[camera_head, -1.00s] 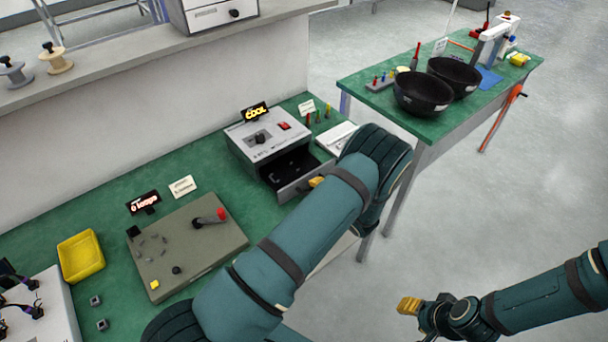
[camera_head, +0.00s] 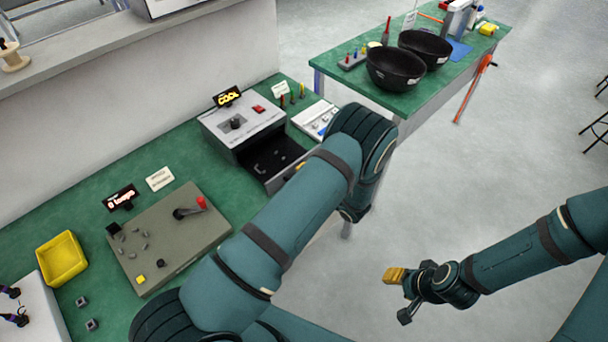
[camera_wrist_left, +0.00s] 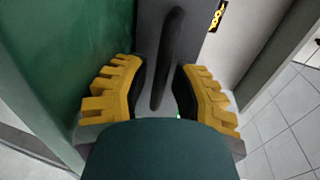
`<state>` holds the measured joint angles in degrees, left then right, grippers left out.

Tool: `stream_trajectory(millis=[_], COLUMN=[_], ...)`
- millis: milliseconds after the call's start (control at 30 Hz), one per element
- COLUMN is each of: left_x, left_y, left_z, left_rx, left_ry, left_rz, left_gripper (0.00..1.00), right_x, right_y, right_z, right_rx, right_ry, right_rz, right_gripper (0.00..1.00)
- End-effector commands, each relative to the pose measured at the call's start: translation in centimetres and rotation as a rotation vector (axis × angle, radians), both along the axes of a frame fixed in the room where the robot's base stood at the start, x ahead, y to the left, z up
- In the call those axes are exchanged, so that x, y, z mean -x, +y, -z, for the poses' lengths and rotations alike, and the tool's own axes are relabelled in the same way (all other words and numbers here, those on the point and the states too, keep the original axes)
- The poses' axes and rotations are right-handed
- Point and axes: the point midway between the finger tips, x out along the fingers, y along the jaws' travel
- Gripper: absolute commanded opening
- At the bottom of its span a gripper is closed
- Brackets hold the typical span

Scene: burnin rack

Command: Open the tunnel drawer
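The tunnel unit (camera_head: 232,128) is a grey-white box with a black knob, a red button and a lit "COOL" sign, on the green bench. Its drawer (camera_head: 284,181) stands pulled out at the front, its dark inside showing. My left gripper (camera_head: 302,167) is at the drawer front, mostly hidden by my arm. In the left wrist view, its yellow fingers (camera_wrist_left: 160,95) are apart, one on each side of the dark bar handle (camera_wrist_left: 170,55); contact is unclear. My right gripper (camera_head: 396,295) hangs over the floor, away from the bench, with no object visible in it.
A grey-green panel (camera_head: 165,240) with a red-tipped lever and a yellow tray (camera_head: 62,258) are on the bench at left. A white device (camera_head: 316,117) lies right of the unit. A second green table (camera_head: 347,82) holds two black bowls.

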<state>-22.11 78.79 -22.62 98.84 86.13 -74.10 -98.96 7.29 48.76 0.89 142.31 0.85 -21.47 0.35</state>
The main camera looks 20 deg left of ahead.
Motion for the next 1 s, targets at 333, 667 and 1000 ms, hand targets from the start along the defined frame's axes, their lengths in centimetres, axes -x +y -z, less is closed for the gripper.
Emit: stream_trajectory(millis=[333,667,1000], left_x=[1.4,3.8,4.5], left_y=[-3.7,-9.2,-10.9], left_z=[-0.8,-2.1,-2.5], left_rx=[0.002,0.000,0.000], left_ry=[0.000,0.001,0.000], left_rz=[0.003,0.002,0.000], left_gripper=[0.25,0.25,0.25], right_x=[0.0,0.0,0.0], right_y=[0.0,0.0,0.0], right_z=[0.0,0.0,0.0], right_rx=[0.000,0.000,0.000], right_ry=[0.000,0.000,0.000], right_rz=[0.000,0.000,0.000], right_gripper=[0.47,0.47,0.47])
